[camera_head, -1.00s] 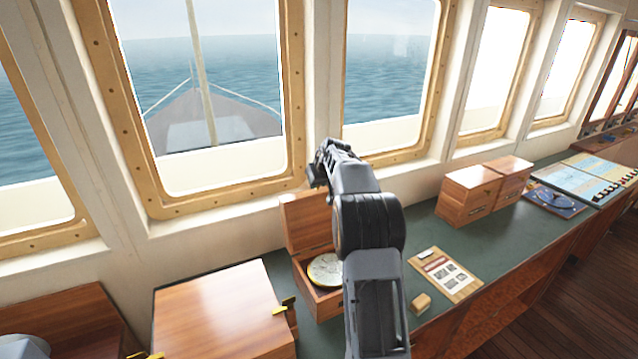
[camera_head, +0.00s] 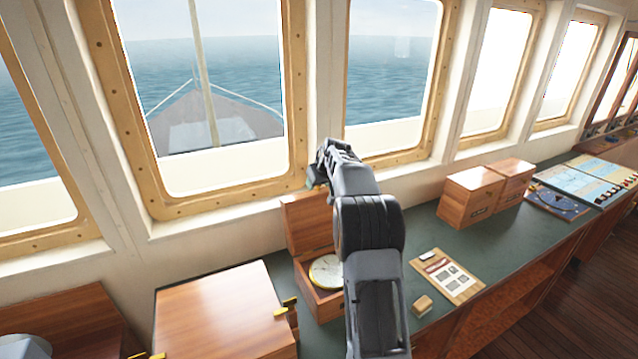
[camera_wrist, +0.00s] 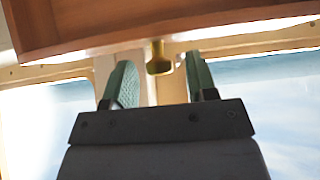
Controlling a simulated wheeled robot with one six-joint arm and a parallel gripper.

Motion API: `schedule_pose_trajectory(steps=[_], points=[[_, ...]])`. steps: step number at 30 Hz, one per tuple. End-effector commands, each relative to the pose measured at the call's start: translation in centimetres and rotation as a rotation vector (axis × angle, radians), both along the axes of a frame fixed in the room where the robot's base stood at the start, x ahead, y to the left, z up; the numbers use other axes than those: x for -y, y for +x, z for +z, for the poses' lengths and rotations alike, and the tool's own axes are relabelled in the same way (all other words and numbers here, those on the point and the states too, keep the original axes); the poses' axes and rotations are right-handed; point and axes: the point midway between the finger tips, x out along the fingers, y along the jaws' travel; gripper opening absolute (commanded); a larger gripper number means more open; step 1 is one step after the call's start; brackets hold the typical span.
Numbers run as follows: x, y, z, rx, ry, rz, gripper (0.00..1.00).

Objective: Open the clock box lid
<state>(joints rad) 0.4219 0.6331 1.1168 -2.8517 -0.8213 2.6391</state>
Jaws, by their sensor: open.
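The clock box (camera_head: 322,304) is an open wooden box on the green counter, partly hidden behind my arm. A round pale clock dial (camera_head: 325,272) with a brass rim lies in it. Its lid (camera_head: 305,224) stands raised at the back, near the window wall. My gripper (camera_head: 318,180) is above the lid's top edge; its fingers are hard to make out there. In the wrist view, my gripper (camera_wrist: 160,78) is open, with green finger pads on either side of a small brass knob (camera_wrist: 158,60) on a wooden panel's edge. I cannot tell whether the pads touch the knob.
A larger closed wooden box (camera_head: 222,310) with brass latches stands left of the clock box. A clipboard (camera_head: 447,276) and small wooden block (camera_head: 421,305) lie to the right. Two wooden boxes (camera_head: 470,196) stand farther right, before a chart (camera_head: 556,201). Windows rise behind the counter.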

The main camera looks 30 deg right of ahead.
Motion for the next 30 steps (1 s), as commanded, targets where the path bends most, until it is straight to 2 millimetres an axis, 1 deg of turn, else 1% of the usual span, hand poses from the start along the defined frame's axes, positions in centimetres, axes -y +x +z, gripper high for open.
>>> schedule_pose_trajectory(steps=[4,8,21,25,30], points=[[0.0,-0.2,0.2,0.0,0.0,0.0,0.52],[0.0,-1.0,1.4,0.003,-0.002,-0.001,0.52],[-0.3,-6.1,8.5,0.003,-0.002,-0.001,0.52],[-0.4,-7.1,9.9,0.002,0.0,-0.001,0.52],[-0.4,-7.8,10.9,0.0,0.0,-0.001,0.52]])
